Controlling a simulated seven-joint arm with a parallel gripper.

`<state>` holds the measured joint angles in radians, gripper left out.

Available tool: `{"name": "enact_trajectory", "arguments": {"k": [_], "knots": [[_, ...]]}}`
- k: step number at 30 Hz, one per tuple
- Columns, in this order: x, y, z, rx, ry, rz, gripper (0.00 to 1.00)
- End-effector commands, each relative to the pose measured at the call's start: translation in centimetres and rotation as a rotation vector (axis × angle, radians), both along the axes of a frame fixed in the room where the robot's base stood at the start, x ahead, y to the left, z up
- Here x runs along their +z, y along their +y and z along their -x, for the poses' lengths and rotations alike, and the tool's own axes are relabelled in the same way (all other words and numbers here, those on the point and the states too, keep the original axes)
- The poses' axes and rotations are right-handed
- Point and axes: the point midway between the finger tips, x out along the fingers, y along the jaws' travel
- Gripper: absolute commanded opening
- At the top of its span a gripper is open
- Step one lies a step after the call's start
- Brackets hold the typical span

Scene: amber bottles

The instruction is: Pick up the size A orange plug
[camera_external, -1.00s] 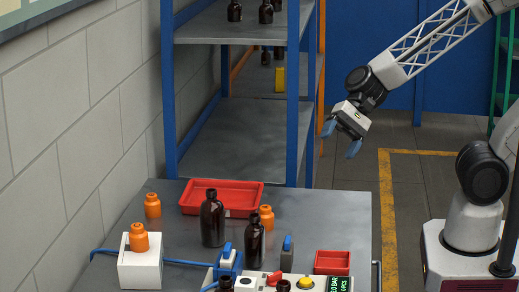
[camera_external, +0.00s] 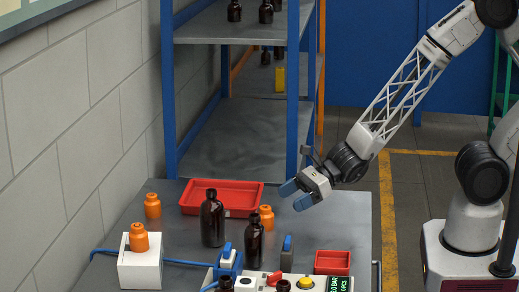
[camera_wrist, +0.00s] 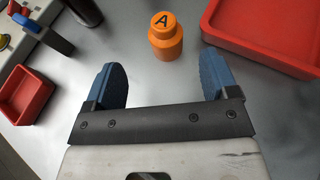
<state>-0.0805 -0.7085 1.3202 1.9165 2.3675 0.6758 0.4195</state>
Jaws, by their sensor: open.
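The orange plug marked with a black A (camera_wrist: 166,38) stands upright on the grey table, ahead of my fingers in the wrist view. In the external view it appears to be the orange plug (camera_external: 266,217) beside the dark bottle and the red tray. My gripper (camera_external: 294,196) is open and empty, above and to the right of that plug. In the wrist view the blue fingers (camera_wrist: 163,78) are spread wide, with the plug beyond the gap and not between them. Two other orange plugs show, one on the table (camera_external: 152,206) and one on a white block (camera_external: 139,237); no letters are readable there.
Dark bottles stand close left of the A plug, a tall one (camera_external: 212,220) and a shorter one (camera_external: 254,244). A large red tray (camera_external: 187,205) lies behind. A small red bin (camera_external: 332,262) and a control box (camera_external: 310,284) are in front. Blue shelf posts (camera_external: 293,100) rise behind.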

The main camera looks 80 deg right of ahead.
Motion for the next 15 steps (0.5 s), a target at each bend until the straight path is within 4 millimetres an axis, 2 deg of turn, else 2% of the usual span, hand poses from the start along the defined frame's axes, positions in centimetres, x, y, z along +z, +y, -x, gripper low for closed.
{"name": "enact_trajectory", "arguments": {"k": [4,15], "knots": [[-0.98,-0.29,-0.17,-0.038,0.018,-0.026,0.80],[-1.06,-0.27,-0.27,-0.041,0.020,-0.027,0.80]]}}
